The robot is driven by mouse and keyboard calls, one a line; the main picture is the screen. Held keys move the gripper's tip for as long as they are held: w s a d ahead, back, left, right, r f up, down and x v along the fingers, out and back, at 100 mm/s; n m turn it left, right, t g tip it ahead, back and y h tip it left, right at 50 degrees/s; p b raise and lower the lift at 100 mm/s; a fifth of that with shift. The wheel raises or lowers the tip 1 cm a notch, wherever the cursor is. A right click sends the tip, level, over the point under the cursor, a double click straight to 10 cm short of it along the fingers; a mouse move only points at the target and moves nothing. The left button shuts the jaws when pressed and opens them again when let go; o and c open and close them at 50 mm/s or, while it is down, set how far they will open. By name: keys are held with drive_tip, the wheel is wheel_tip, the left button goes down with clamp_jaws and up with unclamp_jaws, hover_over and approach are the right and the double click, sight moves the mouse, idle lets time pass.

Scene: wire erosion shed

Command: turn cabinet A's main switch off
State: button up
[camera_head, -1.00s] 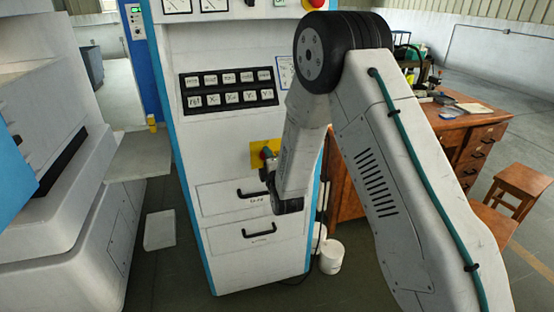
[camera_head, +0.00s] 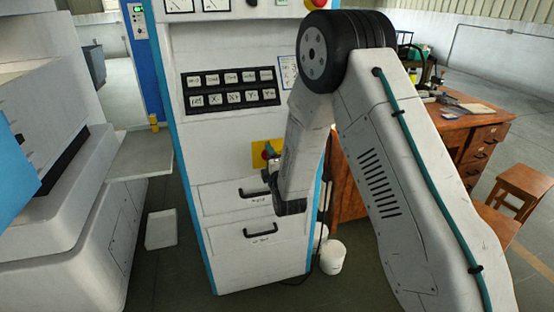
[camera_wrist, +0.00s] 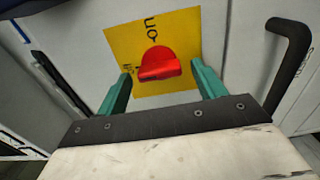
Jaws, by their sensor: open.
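Cabinet A (camera_head: 230,140) is the white cabinet with blue edges in the middle of the head view. Its main switch is a red rotary knob (camera_wrist: 158,65) on a yellow plate (camera_wrist: 184,28) with dark lettering, seen in the wrist view. In the head view the yellow plate (camera_head: 259,152) shows only partly behind my arm. My gripper (camera_wrist: 160,88) is open, with one green finger on each side of the red knob. The fingers are apart from the knob in the picture; I cannot tell how deep they reach around it.
A black drawer handle (camera_wrist: 291,60) stands out at the right in the wrist view. Two drawers with black handles (camera_head: 260,231) are below the switch. A black button panel (camera_head: 230,90) is above. A wooden desk (camera_head: 460,135) and stool (camera_head: 524,185) stand to the right.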

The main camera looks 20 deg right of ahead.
drive_tip(key=s, duration=0.7)
drive_tip(key=shift+s, duration=0.15)
wheel_tip(320, 180, down, 9)
drive_tip(key=s+m+g, duration=0.3)
drive_tip(key=m+g, duration=0.1)
drive_tip(key=g, duration=0.1)
drive_tip(key=s+m+g, duration=0.4)
drive_tip(key=s+g, duration=0.2)
drive_tip(key=s+d+r+m+g, duration=0.2)
drive_tip(key=s+r+m, duration=0.3)
drive_tip(key=s+r, duration=0.9)
drive_tip(key=s+d+r+m+g, duration=0.3)
drive_tip(key=s+d+r+m, duration=0.2)
drive_tip(key=s+r, duration=0.9)
drive_tip(key=shift+s+r+g, duration=0.25)
drive_tip(key=shift+s+g, duration=0.05)
drive_tip(key=shift+s, duration=1.85)
